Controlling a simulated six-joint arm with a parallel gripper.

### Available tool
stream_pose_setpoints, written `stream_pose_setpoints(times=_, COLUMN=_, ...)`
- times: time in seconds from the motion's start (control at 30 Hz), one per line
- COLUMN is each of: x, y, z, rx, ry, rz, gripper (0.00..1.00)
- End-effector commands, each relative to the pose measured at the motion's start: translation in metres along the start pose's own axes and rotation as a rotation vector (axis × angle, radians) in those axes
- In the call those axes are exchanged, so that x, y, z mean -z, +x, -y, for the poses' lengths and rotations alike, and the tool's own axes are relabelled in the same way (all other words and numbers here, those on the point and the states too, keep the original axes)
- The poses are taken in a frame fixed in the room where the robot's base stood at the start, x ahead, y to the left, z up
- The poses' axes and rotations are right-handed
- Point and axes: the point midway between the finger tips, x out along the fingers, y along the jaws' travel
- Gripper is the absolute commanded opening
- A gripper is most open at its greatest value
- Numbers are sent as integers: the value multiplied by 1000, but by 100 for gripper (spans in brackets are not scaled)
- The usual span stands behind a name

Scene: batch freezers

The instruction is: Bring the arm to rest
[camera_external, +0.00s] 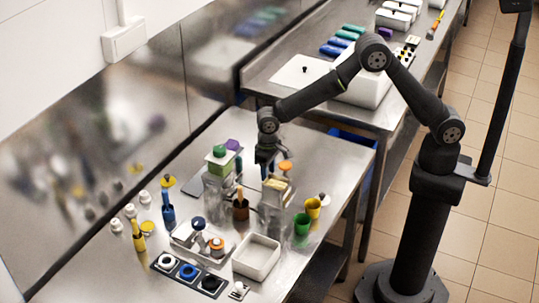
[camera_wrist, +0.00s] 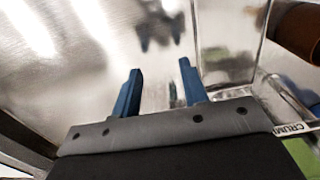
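My gripper (camera_wrist: 160,88) shows in the wrist view with its two blue fingers apart and nothing between them. Below the fingers is bare, shiny steel. In the external view my gripper (camera_external: 266,168) points down over the steel table (camera_external: 330,165), among the containers in the back half of the tabletop. Its fingertips are small and partly hidden there. A clear container (camera_wrist: 228,45) stands just right of the fingers in the wrist view. I cannot tell whether they touch.
Close to my gripper are a green-lidded container (camera_external: 219,158), a brown cup (camera_external: 241,210), a green cup (camera_external: 302,224) and a yellow cup (camera_external: 313,207). A white tray (camera_external: 256,258) is at the front. A second steel table (camera_external: 262,78) with a white bin (camera_external: 366,88) stands behind.

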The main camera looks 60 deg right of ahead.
Motion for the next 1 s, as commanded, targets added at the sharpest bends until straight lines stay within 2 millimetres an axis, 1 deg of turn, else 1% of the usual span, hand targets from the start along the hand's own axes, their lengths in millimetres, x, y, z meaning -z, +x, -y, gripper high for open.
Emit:
stream_pose_setpoints(times=0.03, x=3, y=-14, z=0, rx=4, ry=1, rz=-7, gripper=40)
stream_pose_setpoints(times=0.1, x=3, y=-28, z=0, rx=4, ry=1, rz=-6, gripper=40)
stream_pose_setpoints(times=0.6, x=2, y=-126, z=0, rx=3, ry=1, rz=-5, gripper=40)
stream_pose_setpoints(times=0.7, x=3, y=-141, z=0, rx=3, ry=1, rz=-5, gripper=40)
stream_pose_setpoints(times=0.8, x=2, y=-151, z=0, rx=2, ry=1, rz=-3, gripper=40)
stream_pose_setpoints(times=0.9, x=2, y=-158, z=0, rx=2, ry=1, rz=-4, gripper=40)
stream_pose_setpoints(times=1.0, x=2, y=-162, z=0, rx=2, ry=1, rz=-3, gripper=40)
